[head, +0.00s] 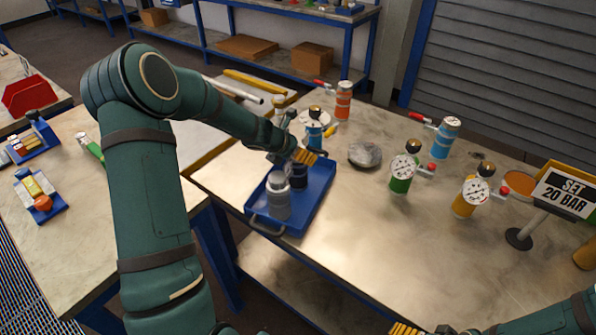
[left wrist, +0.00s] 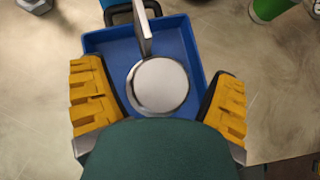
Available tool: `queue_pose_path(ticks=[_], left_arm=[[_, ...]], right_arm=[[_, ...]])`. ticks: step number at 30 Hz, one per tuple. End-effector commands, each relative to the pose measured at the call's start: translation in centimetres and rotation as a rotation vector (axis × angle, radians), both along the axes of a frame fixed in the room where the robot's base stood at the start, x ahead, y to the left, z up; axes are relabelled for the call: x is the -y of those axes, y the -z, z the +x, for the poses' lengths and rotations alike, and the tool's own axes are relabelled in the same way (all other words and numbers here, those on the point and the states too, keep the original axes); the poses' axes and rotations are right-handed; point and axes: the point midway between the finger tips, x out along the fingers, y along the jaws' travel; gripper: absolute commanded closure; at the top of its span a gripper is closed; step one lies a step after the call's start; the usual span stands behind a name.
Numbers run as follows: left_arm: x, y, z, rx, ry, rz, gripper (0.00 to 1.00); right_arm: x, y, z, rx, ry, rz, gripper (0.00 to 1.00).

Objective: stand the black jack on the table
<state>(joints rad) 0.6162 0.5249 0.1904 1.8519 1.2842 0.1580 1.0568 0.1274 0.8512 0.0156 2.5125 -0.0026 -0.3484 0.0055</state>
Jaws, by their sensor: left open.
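A blue tray (head: 316,205) on the table holds a dark, black-looking jack (head: 299,180) and, nearer its front, a grey jack (head: 278,197). My left gripper (head: 303,157) is over the tray, just above the black jack, and hides part of it. In the left wrist view my left gripper (left wrist: 160,105) is open, its yellow fingers apart on either side of a round silver top (left wrist: 160,86) with a lever, inside the blue tray (left wrist: 108,44). I cannot tell whether they touch it. My right gripper (head: 403,329) shows only partly at the bottom edge.
A round grey flange (head: 365,155) lies right of the tray. Green (head: 401,173), yellow (head: 468,198) and blue (head: 445,138) vessels stand farther right. A sign (head: 566,192) reads SET 20 BAR. The table's front middle (head: 390,250) is bare.

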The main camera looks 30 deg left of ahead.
Motion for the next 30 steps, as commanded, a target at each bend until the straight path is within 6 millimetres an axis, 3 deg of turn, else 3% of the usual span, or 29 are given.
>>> queue_pose_path(ticks=[2, 6, 8, 23, 30], left_arm=[[0.0, 0.0, 0.0, 0.000, 0.000, 0.000, 0.17], [0.0, 0.0, 0.0, 0.000, 0.000, 0.000, 0.67], [0.0, 0.0, 0.0, 0.000, 0.000, 0.000, 0.86], [0.0, -0.1, -0.1, -0.003, 0.001, -0.001, 0.91], [0.1, -2.9, 0.0, 0.000, 0.003, 0.000, 0.93]], right_arm=[[0.0, 0.0, 0.0, 0.000, 0.000, 0.000, 0.08], [0.0, 0.0, 0.0, 0.000, 0.000, 0.000, 0.08], [0.0, 0.0, 0.0, 0.000, 0.000, 0.000, 0.08], [0.0, -0.2, 0.0, 0.001, 0.000, 0.000, 0.08], [0.1, -2.1, 0.4, 0.008, 0.007, -0.002, 0.08]])
